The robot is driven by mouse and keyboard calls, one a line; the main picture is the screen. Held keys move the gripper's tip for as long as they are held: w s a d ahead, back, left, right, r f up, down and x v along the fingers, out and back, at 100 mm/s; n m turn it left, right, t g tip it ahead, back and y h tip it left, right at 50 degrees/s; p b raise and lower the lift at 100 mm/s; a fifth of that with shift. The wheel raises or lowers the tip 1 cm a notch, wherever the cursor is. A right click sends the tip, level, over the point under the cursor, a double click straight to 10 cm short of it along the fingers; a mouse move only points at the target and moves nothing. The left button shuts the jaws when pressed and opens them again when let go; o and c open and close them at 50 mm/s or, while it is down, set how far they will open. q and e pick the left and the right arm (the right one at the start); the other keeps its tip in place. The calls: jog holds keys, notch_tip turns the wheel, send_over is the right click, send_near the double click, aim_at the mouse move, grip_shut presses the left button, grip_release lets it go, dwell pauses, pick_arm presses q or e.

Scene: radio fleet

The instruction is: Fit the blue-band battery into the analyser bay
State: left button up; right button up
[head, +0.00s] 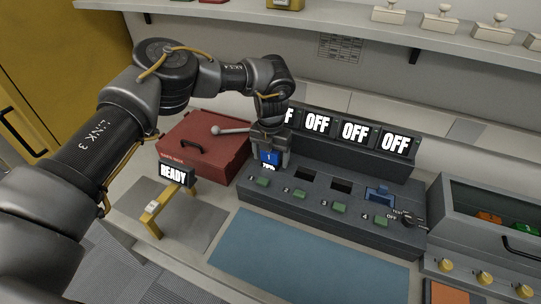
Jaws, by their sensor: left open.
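My left gripper (270,147) points down over the first slot at the left end of the dark slotted unit (330,215). It is open, with its fingers around a blue-topped battery (269,157) standing in or just above that slot; the battery's lower part is hard to make out. Another blue piece (379,194) sits in the fourth slot. The second and third slots (341,186) look empty and dark. I cannot tell which bay is the analyser's. A small display reading READY (174,174) stands on a yellow bracket (158,207). My right gripper is not in view.
Screens reading OFF (355,132) line the unit's back. A red case (196,148) stands behind my left gripper's left side. A blue mat (305,258) lies clear in front. A grey bin (485,220) with orange and green pieces stands right. A shelf (330,22) runs above.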

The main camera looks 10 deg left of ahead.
pick_arm(q)
notch_tip(320, 180, up, 11)
jog(key=shift+f+b, duration=0.1)
jog(key=shift+b, duration=1.05)
jog(key=shift+c, duration=0.3)
dwell(2.2)
